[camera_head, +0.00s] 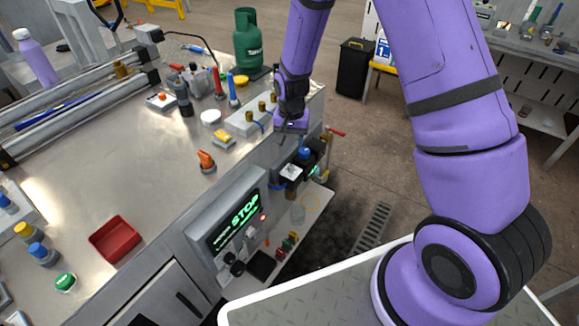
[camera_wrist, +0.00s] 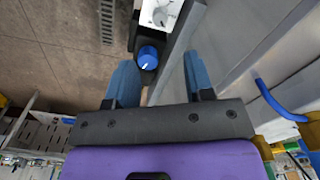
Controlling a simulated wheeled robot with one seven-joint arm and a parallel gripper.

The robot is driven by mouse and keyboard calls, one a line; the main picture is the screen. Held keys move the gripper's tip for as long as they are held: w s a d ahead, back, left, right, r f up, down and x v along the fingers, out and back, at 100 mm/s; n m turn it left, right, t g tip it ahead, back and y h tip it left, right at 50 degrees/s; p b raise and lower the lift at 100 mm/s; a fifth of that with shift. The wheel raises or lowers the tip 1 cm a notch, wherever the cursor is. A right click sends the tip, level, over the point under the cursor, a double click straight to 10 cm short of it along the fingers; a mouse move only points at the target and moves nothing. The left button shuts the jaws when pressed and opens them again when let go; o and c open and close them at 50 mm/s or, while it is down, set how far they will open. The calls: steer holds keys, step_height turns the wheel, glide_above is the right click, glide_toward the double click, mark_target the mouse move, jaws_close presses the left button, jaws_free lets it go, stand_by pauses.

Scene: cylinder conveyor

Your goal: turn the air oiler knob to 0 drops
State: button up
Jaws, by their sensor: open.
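A round blue knob (camera_head: 304,153) with a pale mark sits on a dark air unit at the side of the bench. In the wrist view the blue knob (camera_wrist: 148,57) lies just beyond my fingertips, nearer the left finger. A white dial plate (camera_wrist: 160,13) with a grey centre is next to it, and its white face (camera_head: 291,171) shows in the head view. I cannot tell for certain which of them is the oiler knob. My gripper (camera_wrist: 158,72) is open and empty, pointing down above the unit; it also shows in the head view (camera_head: 291,126).
The metal bench (camera_head: 140,180) edge runs close beside my gripper. A control box with a green STOP display (camera_head: 238,217) stands at the bench side. A block with brass fittings (camera_head: 250,116) is on the bench near my arm. A floor grate (camera_head: 373,225) lies to the right.

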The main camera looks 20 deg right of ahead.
mark_target(291, 166)
step_height(291, 166, down, 11)
stand_by(0.6)
jaws_close()
